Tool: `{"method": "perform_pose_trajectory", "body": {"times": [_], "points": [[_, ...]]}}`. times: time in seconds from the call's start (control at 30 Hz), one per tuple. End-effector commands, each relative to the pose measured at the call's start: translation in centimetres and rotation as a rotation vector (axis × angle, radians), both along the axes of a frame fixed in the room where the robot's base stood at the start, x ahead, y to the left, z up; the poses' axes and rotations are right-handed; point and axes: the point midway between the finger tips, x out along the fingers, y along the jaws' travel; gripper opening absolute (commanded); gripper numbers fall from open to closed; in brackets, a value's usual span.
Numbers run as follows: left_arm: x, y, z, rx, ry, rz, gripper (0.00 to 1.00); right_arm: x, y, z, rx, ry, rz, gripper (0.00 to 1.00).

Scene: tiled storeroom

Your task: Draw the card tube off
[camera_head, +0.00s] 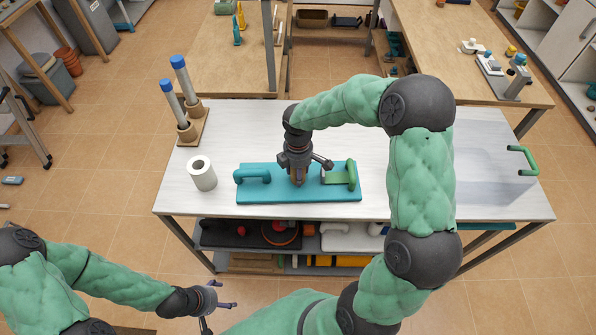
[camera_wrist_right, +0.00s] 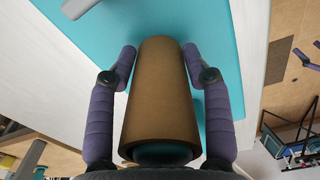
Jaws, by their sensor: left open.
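The brown card tube (camera_wrist_right: 162,85) stands out toward the camera in the right wrist view, with a teal round end showing inside its near opening. In the head view it is mostly hidden by my right gripper (camera_head: 297,180), which is over the middle of the teal board (camera_head: 300,194). In the right wrist view the fingertips of my right gripper (camera_wrist_right: 160,62) lie against both sides of the tube. The far end of the tube is over the teal board (camera_wrist_right: 175,18). My left gripper (camera_head: 222,297) is open and empty, low in front of the table.
The teal board carries a teal handle (camera_head: 252,174) at its left and a green one (camera_head: 350,175) at its right. A white roll (camera_head: 202,175) stands left of it. Behind is a brown stand (camera_head: 192,131) with two blue-tipped posts. The white tabletop (camera_head: 232,125) is clear behind the board.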

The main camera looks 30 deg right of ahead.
Motion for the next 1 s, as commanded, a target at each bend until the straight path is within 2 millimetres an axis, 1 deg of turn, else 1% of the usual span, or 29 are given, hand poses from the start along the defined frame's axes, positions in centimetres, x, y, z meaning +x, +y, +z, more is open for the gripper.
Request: {"method": "perform_pose_trajectory", "body": {"times": [0.03,0.07,0.1,0.37,1.0], "points": [[0.0,0.0,0.0,0.0,0.0,0.0,0.78,0.0,0.0,0.0,0.0,0.0,0.0,0.26],[0.0,0.0,0.0,0.0,0.0,0.0,0.78,0.0,0.0,0.0,0.0,0.0,0.0,0.17],[0.0,0.0,0.0,0.0,0.0,0.0,0.78,0.0,0.0,0.0,0.0,0.0,0.0,0.11],[0.0,0.0,0.1,0.0,0.0,0.0,0.78,0.0,0.0,0.2,0.0,0.0,0.0,0.11],[0.0,0.0,3.0,0.0,0.0,0.0,0.78,0.0,0.0,3.4,0.0,-0.001,0.0,0.11]]}}
